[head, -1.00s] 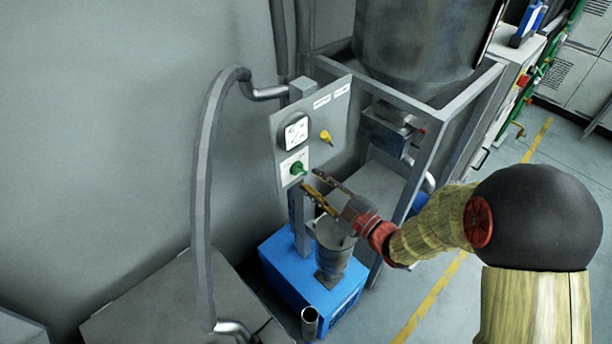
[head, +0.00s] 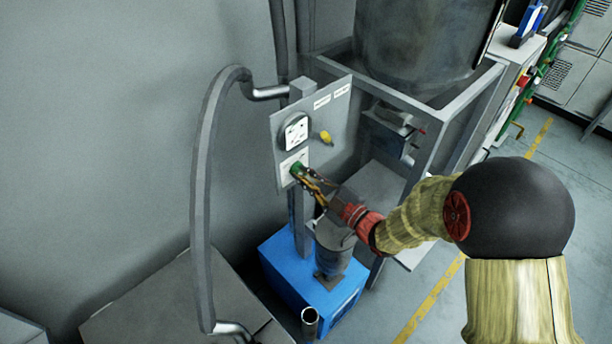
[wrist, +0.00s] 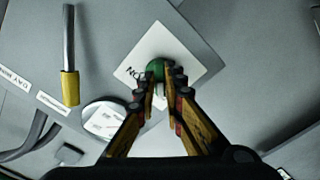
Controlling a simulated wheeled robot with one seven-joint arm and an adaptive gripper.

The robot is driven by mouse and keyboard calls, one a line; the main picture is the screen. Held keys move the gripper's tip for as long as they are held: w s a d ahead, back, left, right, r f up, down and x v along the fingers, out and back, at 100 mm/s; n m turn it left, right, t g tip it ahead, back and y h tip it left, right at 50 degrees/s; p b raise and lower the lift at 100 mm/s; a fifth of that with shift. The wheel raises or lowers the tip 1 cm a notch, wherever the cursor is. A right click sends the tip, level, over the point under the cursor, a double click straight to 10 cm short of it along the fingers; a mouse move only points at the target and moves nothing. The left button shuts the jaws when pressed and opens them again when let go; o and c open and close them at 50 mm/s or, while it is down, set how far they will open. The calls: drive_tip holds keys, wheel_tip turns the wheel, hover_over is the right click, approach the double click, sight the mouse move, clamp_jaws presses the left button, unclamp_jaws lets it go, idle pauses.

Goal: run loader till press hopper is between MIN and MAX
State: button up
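A grey control panel (head: 335,100) stands on a post and carries a round white dial (head: 296,132), a yellow-tipped lever (head: 326,138) and a green knob (head: 297,170) on a white plate. My gripper (head: 303,174) is at the knob. In the wrist view its fingers (wrist: 163,78) are drawn close together, one on each side of the green knob (wrist: 155,66), and appear to grip it. The yellow-tipped lever (wrist: 70,88) and dial (wrist: 103,118) also show there. The dial reading is too small to tell. No MIN or MAX marks are readable on a hopper.
A blue unit (head: 285,275) with a grey canister stands below the panel. A large grey drum (head: 420,45) sits in a metal frame (head: 395,85) behind. A bent grey pipe (head: 203,200) rises at left. Open floor with a yellow line (head: 432,300) lies at right.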

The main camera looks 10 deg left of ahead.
clamp_jaws()
drive_tip(key=shift+m, duration=0.3)
drive_tip(key=m, duration=0.4)
drive_tip(key=shift+m, duration=0.3)
drive_tip(key=m+p, duration=0.1)
drive_tip(key=m, duration=0.4)
drive_tip(key=shift+m, duration=0.3)
drive_tip(key=m+p, duration=0.1)
drive_tip(key=m, duration=0.2)
drive_tip(key=shift+p, duration=0.3)
drive_tip(key=shift+m+p, duration=0.7)
drive_tip(key=shift+m, duration=1.3)
drive_tip(key=o, duration=0.6)
unclamp_jaws()
drive_tip(key=shift+c, duration=0.2)
